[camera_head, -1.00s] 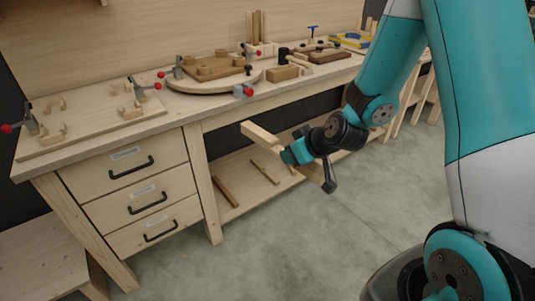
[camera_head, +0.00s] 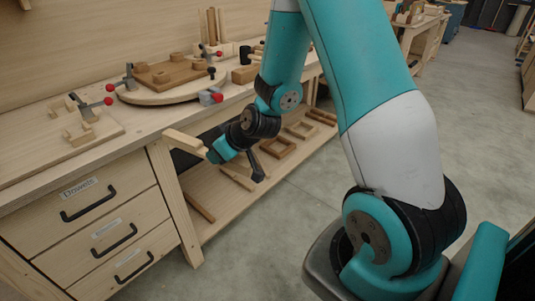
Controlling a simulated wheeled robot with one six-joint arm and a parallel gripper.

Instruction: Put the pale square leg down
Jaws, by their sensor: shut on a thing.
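The pale square leg (camera_head: 184,141) is a light wooden bar at the middle left of the head view. It sticks out to the left from my gripper (camera_head: 212,153), which is shut on its right end. The leg is held in the air in front of the bench's front edge, above the lower shelf. The fingertips are small here and partly hidden by the wrist. My arm reaches in from the right.
The workbench (camera_head: 30,178) carries a round board (camera_head: 150,97) with a brown seat panel (camera_head: 170,73), and red-handled clamps (camera_head: 108,101). Drawers (camera_head: 90,197) are below left. The lower shelf (camera_head: 222,210) holds wooden frames and strips. The floor to the right is clear.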

